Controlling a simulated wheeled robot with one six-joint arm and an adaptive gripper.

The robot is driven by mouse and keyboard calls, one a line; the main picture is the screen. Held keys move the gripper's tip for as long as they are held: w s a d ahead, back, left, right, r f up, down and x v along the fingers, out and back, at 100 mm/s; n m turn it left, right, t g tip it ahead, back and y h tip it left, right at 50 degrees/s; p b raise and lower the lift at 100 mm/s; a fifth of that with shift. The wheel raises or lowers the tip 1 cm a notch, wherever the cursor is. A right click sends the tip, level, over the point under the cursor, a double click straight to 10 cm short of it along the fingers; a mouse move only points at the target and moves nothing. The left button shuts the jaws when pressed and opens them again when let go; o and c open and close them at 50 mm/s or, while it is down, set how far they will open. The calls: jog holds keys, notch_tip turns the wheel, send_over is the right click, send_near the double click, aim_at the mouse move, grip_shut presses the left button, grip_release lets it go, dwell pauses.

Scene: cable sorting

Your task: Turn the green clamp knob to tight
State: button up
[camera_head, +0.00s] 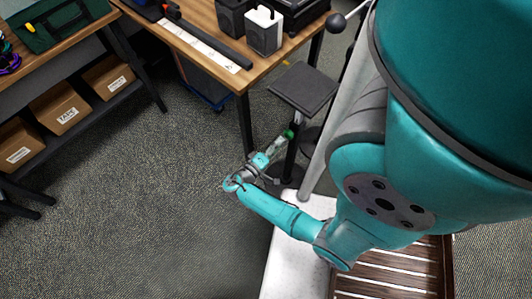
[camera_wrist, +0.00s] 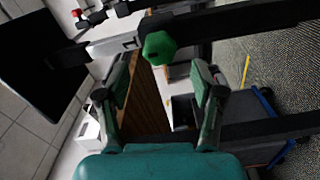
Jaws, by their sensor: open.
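The green clamp knob (camera_wrist: 158,48) is a lobed knob on a dark post, just beyond my fingertips in the wrist view. In the head view the green knob (camera_head: 290,134) shows small, on the post below a dark square plate. My gripper (camera_wrist: 162,72) is open, with one finger to the left and one to the right of the knob's line. The fingers appear apart from the knob. In the head view my gripper (camera_head: 277,145) points up and right toward the knob. I cannot read how tight the knob is.
The dark square plate (camera_head: 304,88) tops the stand; it also shows in the wrist view (camera_wrist: 40,50). A wooden table (camera_head: 200,22) with black boxes stands behind. A shelf with cardboard boxes (camera_head: 60,106) is at left. The carpet (camera_head: 130,200) left of my arm is clear.

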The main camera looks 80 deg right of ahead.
jog(key=v, duration=0.6)
jog(key=shift+a, duration=0.4)
jog(key=shift+w, duration=0.1)
